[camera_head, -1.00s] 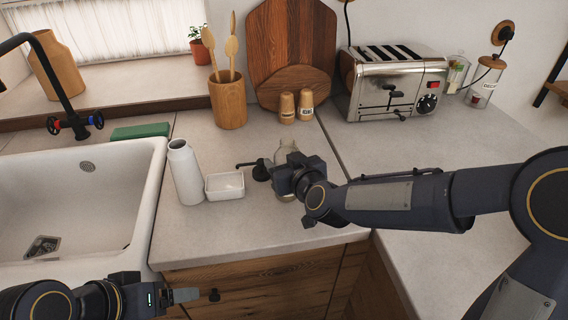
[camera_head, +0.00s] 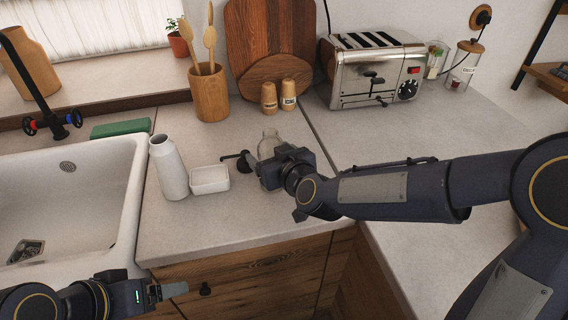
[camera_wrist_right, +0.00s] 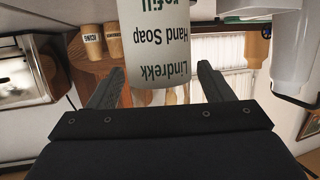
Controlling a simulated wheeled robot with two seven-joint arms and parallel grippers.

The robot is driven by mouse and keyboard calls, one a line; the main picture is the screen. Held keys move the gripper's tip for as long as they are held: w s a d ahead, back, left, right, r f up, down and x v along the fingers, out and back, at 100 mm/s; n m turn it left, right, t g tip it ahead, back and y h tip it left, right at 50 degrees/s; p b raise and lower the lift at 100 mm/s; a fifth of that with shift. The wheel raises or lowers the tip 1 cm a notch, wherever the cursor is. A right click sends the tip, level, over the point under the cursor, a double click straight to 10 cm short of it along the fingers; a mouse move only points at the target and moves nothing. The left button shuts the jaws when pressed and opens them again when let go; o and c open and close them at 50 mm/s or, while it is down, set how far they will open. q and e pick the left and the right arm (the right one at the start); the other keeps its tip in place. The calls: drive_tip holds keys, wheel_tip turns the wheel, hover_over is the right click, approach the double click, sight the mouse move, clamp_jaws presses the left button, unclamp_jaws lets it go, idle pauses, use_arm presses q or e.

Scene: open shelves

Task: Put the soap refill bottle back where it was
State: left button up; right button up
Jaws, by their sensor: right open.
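The soap refill bottle (camera_head: 269,142) is a clear, pale bottle standing on the counter, mostly hidden behind my right gripper (camera_head: 268,167) in the head view. In the right wrist view its label, reading "Lindrekk Hand Soap refill", appears upside down on the bottle (camera_wrist_right: 155,50). My right gripper is open, with one finger on each side of the bottle's lower image end. I cannot tell whether either finger touches it. My left gripper (camera_head: 170,290) is low in front of the drawer, away from the bottle; its finger gap is unclear.
A black pump (camera_head: 243,160) is left of the bottle. A white dish (camera_head: 209,180) and white open bottle (camera_head: 168,168) stand farther left, beside the sink (camera_head: 128,200). Wooden shakers (camera_head: 288,95) and the toaster (camera_head: 375,75) are behind. The right counter is mostly clear.

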drive_tip(key=v, duration=1)
drive_tip(key=s+d+f+m+g, duration=0.2)
drive_tip(key=s+d, duration=0.3)
drive_tip(key=s, duration=0.1)
drive_tip(key=s+d+f+m+g+h, duration=0.1)
drive_tip(key=s+d+f+m+g, duration=0.1)
drive_tip(key=s+d, duration=0.4)
drive_tip(key=s+d+f+m+g+h, duration=0.1)
drive_tip(key=s+d+f+m+g, duration=0.1)
drive_tip(key=s+d, duration=0.3)
drive_tip(key=shift+s+d+f+m+g+p, duration=0.2)
drive_tip(key=shift+s+g, duration=0.2)
drive_tip(key=shift+s, duration=0.45)
drive_tip(key=shift+s+d+f+m+g+p, duration=0.15)
drive_tip(key=shift+s+g, duration=0.25)
drive_tip(key=shift+s, duration=0.45)
drive_tip(key=shift+r+p, duration=0.75)
